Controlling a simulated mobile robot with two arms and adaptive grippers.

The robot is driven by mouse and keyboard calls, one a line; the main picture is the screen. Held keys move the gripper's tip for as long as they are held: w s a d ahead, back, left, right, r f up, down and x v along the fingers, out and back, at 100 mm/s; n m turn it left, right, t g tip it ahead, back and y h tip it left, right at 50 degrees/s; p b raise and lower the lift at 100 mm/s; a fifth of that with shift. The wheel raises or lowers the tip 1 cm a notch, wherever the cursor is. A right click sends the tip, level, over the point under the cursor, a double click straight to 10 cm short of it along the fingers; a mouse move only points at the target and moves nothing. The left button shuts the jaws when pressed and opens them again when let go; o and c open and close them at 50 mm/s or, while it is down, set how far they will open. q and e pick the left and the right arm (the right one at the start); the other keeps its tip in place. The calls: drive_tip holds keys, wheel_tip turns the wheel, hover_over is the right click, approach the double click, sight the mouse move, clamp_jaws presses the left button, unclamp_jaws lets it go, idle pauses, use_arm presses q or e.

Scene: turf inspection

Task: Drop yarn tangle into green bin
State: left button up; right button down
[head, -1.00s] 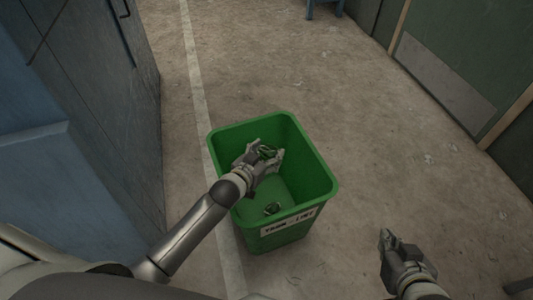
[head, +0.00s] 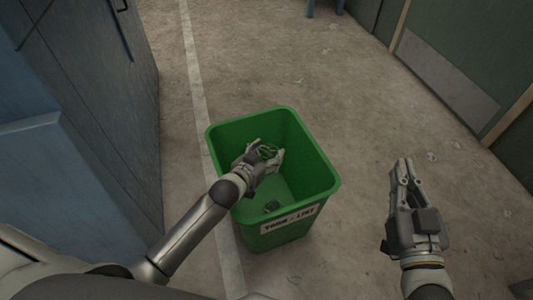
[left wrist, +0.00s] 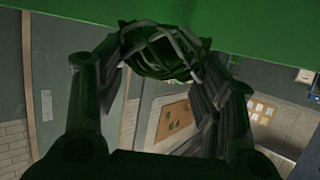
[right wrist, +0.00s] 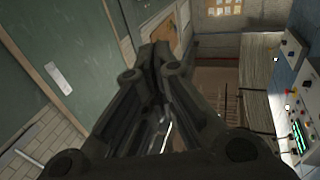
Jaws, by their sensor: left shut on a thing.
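The green bin (head: 323,172) stands on the floor in the middle of the head view, open at the top, with a white label on its near side. My left gripper (head: 264,157) reaches over the near left rim and is at the bin's opening. It is shut on a dark green yarn tangle (head: 268,151). In the left wrist view the tangle (left wrist: 160,50) sits between the fingertips. My right gripper (head: 402,172) is to the right of the bin, its fingers together and empty; they also meet in the right wrist view (right wrist: 152,62).
A blue cabinet (head: 95,120) stands on the left. Green doors or panels (head: 470,60) line the right. The concrete floor (head: 340,80) around the bin is mostly clear.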

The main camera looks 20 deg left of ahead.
use_arm(q)
drive_tip(key=shift+f+b, duration=0.4)
drive_tip(key=shift+f, duration=0.05)
use_arm(e)
drive_tip(key=shift+s+a+r+t+y, duration=0.2)
drive_tip(key=shift+r+t, duration=0.5)
drive_tip(key=shift+r, duration=0.4)
drive_tip(key=shift+s+a+r+t+y, duration=0.1)
drive_tip(key=shift+r+t+y, duration=0.1)
drive_tip(key=shift+r+t, duration=0.7)
drive_tip(key=shift+r+g, duration=0.2)
drive_tip(key=shift+g, duration=0.1)
use_arm(q)
drive_tip(key=o, duration=1)
drive_tip(key=shift+s, duration=0.1)
drive_tip(key=v, duration=1.1)
drive_tip(key=shift+s+r, duration=0.2)
drive_tip(key=shift+s, duration=0.15)
drive_tip(key=shift+a, duration=0.1)
